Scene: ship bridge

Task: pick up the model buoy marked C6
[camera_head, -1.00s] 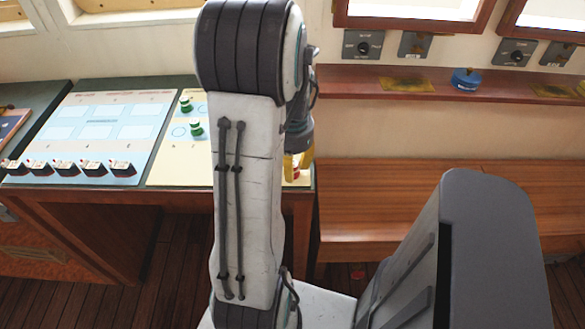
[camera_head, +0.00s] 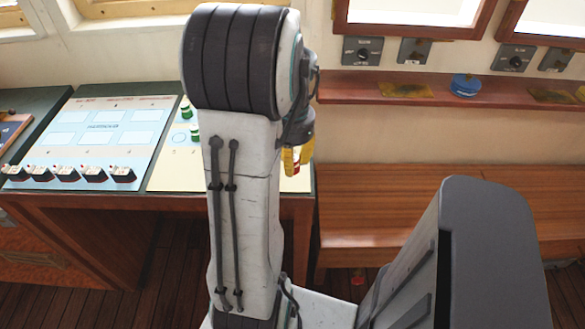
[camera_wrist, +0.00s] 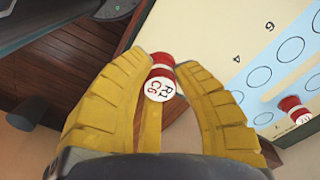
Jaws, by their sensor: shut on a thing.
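The model buoy marked C6 (camera_wrist: 160,84) is red with a white top lettered "C6" and a second, less clear line. It sits between the yellow fingertips of my gripper (camera_wrist: 163,75) in the wrist view. My gripper is shut on it. In the head view, my gripper (camera_head: 298,156) is partly hidden behind my arm, and a bit of the red and white buoy (camera_head: 296,170) shows below the fingers, near the right end of the chart desk.
Another red and white buoy (camera_wrist: 292,106) stands on the board (camera_wrist: 265,75) with printed circles. Green buoys (camera_head: 194,132) and several ship models (camera_head: 95,174) are on the desk. A wooden bench (camera_head: 375,185) lies to the right.

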